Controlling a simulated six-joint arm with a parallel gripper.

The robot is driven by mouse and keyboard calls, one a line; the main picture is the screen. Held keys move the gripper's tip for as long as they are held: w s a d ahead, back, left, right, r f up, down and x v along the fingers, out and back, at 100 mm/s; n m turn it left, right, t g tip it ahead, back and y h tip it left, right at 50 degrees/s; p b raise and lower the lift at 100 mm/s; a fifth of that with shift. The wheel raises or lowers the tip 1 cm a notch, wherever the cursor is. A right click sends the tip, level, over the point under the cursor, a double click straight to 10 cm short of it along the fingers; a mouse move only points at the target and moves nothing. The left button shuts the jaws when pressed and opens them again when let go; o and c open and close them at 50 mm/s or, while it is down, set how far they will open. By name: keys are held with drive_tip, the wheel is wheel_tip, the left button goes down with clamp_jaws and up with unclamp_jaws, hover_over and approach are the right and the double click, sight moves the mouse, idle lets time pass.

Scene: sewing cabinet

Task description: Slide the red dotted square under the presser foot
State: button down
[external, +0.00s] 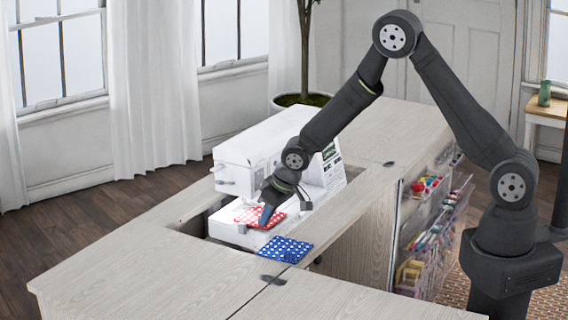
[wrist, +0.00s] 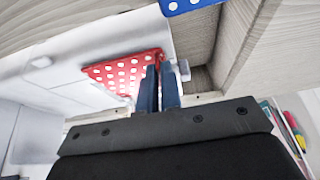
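The red dotted square (external: 257,217) has white dots and lies on the sewing machine's white bed, left of the needle end in the wrist view (wrist: 122,72). My gripper (external: 267,214) points down at the square's right part. In the wrist view its two dark blue fingers (wrist: 159,70) are close together, shut on the square's edge, with red cloth at their tips. The white sewing machine (external: 240,160) stands in the cabinet opening. The presser foot is not clearly seen; the machine's head and my arm crowd that area.
A blue dotted square (external: 285,249) lies on the wooden cabinet top (external: 150,275), in front of the machine; its edge shows in the wrist view (wrist: 190,5). An open gap surrounds the machine bed. Clear bins (external: 430,225) of sewing supplies hang at the right.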

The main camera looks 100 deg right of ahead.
drive_tip(key=shift+w+d, duration=0.1)
drive_tip(key=shift+w+d, duration=0.45)
idle(0.4)
drive_tip(key=c, duration=1.5)
unclamp_jaws()
drive_tip(key=shift+c, duration=0.2)
drive_tip(key=v, duration=1.7)
drive_tip(key=shift+r, duration=0.15)
drive_tip(key=x, duration=1.7)
